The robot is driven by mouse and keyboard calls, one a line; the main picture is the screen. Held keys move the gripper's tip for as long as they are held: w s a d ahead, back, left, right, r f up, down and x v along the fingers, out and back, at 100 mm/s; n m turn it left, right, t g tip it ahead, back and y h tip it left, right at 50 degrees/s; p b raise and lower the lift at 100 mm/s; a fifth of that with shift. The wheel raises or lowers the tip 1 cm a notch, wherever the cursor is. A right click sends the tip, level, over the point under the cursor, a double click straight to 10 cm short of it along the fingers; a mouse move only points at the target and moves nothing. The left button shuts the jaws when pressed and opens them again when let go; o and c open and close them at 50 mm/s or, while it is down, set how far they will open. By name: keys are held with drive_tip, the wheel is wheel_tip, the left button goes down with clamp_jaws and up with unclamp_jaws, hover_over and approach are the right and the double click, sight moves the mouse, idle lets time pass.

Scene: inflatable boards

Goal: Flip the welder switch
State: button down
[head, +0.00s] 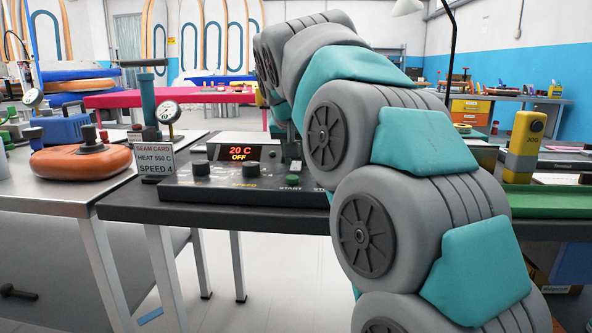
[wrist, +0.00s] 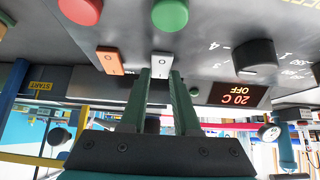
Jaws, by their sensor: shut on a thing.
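The welder panel (head: 220,183) lies on the dark table, its display (head: 238,153) reading 20 C and OFF. In the upside-down wrist view the display (wrist: 241,94) also reads 20 C OFF. A white rocker switch (wrist: 161,65) marked with a line and a circle stands out from the panel. My gripper (wrist: 160,76) is shut on the white switch, one green finger on each side. An orange rocker switch (wrist: 108,60) with similar marks is beside it, apart from the fingers. In the head view my arm hides the gripper and both switches.
Near the switches are a red button (wrist: 80,10), a green button (wrist: 170,14) and a black knob (wrist: 255,56). A seam card (head: 155,160) and a gauge (head: 168,113) stand left of the panel. A yellow JOG box (head: 525,147) stands at right.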

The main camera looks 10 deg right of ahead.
idle(0.3)
drive_tip(key=c, duration=0.6)
unclamp_jaws()
drive_tip(key=shift+c, duration=0.2)
drive_tip(key=v, duration=0.8)
drive_tip(key=shift+f, duration=0.1)
